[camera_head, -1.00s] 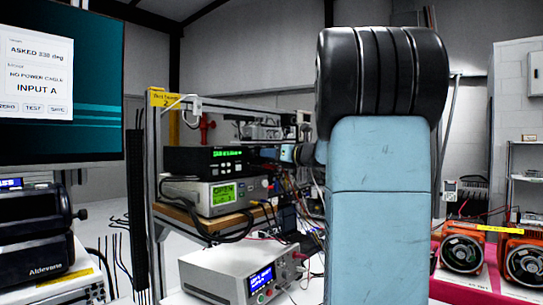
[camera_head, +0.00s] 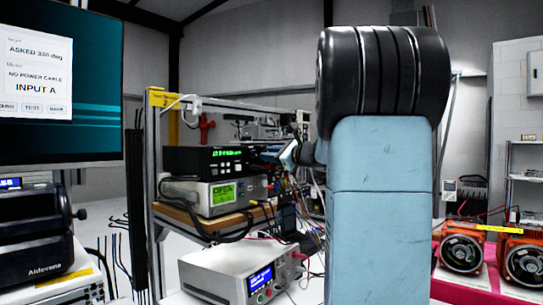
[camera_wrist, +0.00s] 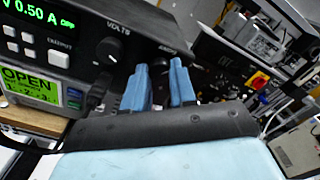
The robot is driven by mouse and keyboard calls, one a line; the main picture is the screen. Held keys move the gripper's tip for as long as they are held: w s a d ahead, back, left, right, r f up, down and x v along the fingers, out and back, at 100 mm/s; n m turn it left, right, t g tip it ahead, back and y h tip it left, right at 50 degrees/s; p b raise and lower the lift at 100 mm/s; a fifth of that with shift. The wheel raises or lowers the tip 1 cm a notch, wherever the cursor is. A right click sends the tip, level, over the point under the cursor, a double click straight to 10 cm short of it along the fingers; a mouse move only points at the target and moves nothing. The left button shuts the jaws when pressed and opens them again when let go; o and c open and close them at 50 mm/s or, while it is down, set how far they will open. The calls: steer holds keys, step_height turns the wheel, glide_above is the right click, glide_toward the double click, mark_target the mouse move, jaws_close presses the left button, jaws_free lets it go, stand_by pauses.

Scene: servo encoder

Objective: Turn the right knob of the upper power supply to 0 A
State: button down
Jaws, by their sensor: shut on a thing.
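The upper power supply (camera_head: 205,160) is a black box with a green display, on top of a grey instrument in the head view. In the wrist view its tilted front panel shows "0.50 A" on the display (camera_wrist: 38,15). Its VOLTS knob (camera_wrist: 109,51) is round, black and free. My gripper is shut on that knob, rolled relative to the panel. In the head view my gripper (camera_head: 289,153) shows small at the right end of the supply, partly behind my arm.
Below is the grey instrument (camera_head: 226,195) with a green screen, on a wooden shelf. Cables hang to its right. A white bench supply (camera_head: 222,272) stands in front. The monitor (camera_head: 60,135) at left reads "INPUT A". Orange motors (camera_head: 463,248) stand at right.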

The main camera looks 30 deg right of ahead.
steer(key=n, duration=0.4)
steer(key=shift+f+n, duration=0.1)
steer(key=shift+n, duration=2.1)
steer(key=shift+f, duration=0.15)
steer(key=c, duration=0.9)
jaws_free()
